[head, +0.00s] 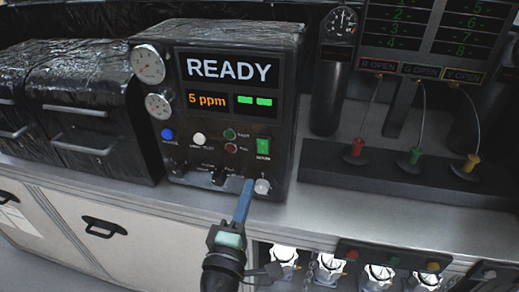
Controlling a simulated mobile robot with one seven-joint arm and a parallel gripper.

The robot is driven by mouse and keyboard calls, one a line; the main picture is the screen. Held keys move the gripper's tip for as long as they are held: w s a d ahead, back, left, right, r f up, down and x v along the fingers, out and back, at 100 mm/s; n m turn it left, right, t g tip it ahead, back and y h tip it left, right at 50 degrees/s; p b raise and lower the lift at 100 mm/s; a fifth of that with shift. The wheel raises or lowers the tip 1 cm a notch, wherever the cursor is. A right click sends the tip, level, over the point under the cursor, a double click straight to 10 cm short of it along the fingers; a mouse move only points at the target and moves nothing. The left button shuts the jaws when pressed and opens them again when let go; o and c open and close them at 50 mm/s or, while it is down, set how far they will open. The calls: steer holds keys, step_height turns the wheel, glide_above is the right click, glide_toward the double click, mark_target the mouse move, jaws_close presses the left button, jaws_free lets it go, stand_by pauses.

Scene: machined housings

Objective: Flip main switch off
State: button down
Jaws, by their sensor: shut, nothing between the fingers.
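A dark test machine (284,90) stands on the counter, its screen reading "READY" and "5 ppm" with two green bars. The tip is below the green switch, just left of a pale round knob (262,187). I cannot tell whether the tip touches the panel or the knob.
Two round gauges (149,65) and blue, white, green and red buttons (230,147) are on the panel. Dark wrapped boxes (75,110) stand at left. Red, green and yellow plugs (415,155) sit in a dark block at right. Bare counter (330,212) lies in front.

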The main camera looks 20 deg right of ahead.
mark_target(263, 141)
steer(key=p+x, duration=0.2)
steer(key=x, duration=0.9)
steer(key=shift+r, duration=0.1)
steer(key=shift+r+p, duration=0.1)
steer(key=shift+p, duration=0.25)
steer(key=r+p, duration=0.1)
steer(key=p, duration=0.2)
steer(key=shift+w+d+g, duration=0.1)
steer(key=shift+w+g, duration=0.05)
steer(key=shift+g, duration=0.15)
steer(key=shift+y, duration=0.3)
